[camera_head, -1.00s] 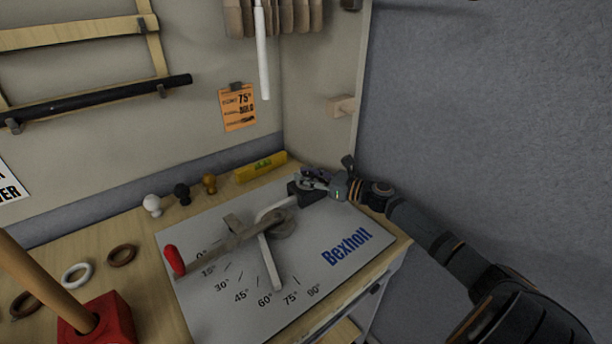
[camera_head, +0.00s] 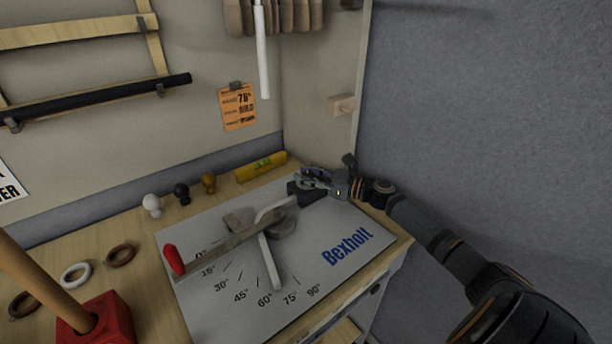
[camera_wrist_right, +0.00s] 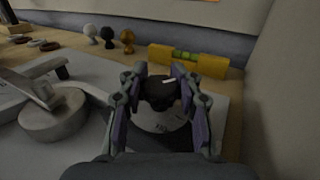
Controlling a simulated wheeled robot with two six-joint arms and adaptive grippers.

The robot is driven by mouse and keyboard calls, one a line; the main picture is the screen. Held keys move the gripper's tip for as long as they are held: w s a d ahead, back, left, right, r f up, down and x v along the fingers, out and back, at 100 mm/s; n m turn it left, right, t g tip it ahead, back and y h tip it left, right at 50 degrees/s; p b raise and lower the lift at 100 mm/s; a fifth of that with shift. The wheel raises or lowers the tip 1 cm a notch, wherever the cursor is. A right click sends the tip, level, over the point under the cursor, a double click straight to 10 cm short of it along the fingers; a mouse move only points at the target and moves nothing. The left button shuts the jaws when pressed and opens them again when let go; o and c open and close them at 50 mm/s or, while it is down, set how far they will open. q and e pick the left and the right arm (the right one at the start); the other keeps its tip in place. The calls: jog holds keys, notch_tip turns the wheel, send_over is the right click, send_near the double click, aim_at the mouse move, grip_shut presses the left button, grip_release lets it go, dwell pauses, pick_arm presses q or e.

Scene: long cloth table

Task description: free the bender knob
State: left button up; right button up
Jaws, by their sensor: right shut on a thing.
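The bender is a grey plate (camera_head: 343,222) marked "Bexholt" with an angle scale, lying on the wooden bench. A lever with a red grip (camera_head: 174,260) runs to a round hub (camera_head: 281,222), and a pale bent rod (camera_head: 269,263) lies beside it. My right gripper (camera_head: 312,179) is over the dark block (camera_head: 303,194) at the plate's back right corner. In the right wrist view its fingers are shut on the black knob (camera_wrist_right: 162,93), which has a white mark on top. A pale round part (camera_wrist_right: 160,121) shows below the knob. My left gripper is out of view.
A yellow level (camera_head: 261,167) lies behind the plate. White, black and ochre ball knobs (camera_head: 182,193) stand left of it. Several rings (camera_head: 76,274) and a red block with a wooden handle (camera_head: 97,322) are at left. A wall rises close on the right.

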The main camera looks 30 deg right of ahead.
aim_at(307, 174)
jog(key=shift+r, duration=0.15)
dwell(0.7)
jog(key=o, duration=1.2)
notch_tip(307, 174, up, 10)
jog(key=shift+f, duration=0.1)
